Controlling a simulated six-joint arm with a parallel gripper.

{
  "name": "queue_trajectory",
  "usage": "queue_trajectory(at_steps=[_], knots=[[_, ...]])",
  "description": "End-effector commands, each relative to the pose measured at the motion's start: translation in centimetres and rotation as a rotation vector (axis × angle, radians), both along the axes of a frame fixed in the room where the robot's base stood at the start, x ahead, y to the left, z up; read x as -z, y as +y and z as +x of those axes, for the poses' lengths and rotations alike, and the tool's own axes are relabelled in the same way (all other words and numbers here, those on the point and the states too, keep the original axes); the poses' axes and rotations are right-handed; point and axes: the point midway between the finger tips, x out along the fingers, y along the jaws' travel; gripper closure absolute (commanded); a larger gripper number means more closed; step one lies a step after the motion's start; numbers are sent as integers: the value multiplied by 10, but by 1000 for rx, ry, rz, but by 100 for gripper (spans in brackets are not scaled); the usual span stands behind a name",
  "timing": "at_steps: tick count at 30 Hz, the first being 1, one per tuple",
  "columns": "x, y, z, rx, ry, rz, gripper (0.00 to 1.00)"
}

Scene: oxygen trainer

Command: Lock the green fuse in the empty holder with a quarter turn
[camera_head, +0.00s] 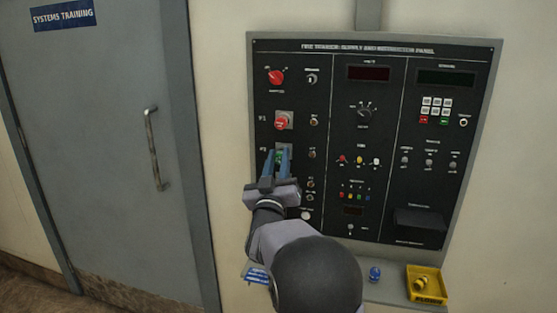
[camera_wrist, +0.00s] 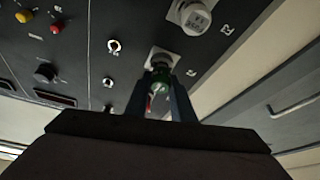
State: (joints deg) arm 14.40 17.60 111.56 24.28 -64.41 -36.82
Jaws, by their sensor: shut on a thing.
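My gripper (camera_head: 277,163) is at the left column of the black panel (camera_head: 375,225), at the lower of two fuse positions. Its two blue fingers are shut on the green fuse (camera_head: 279,157). In the wrist view the green fuse (camera_wrist: 160,84) sits between the fingers, its far end at the lower holder (camera_wrist: 161,57) on a light square plate. Whether it is fully seated or turned cannot be told. The upper holder (camera_head: 283,121) carries a red-topped fuse. It shows in the wrist view as a pale round cap (camera_wrist: 194,18).
Switches and knobs stand out close to the right of my gripper, including a small toggle (camera_head: 312,154). A shelf below holds a blue item (camera_head: 375,273) and a yellow tray (camera_head: 427,298) with a yellow piece in it. A grey door (camera_head: 95,150) is at left.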

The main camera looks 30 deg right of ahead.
Motion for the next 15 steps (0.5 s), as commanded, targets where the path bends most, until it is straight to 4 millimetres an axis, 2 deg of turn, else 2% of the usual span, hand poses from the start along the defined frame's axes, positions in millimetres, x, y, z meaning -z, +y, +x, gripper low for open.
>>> queue_trajectory(at_steps=[15], knots=[[-1,-6,5,1,-1,-1,99]])
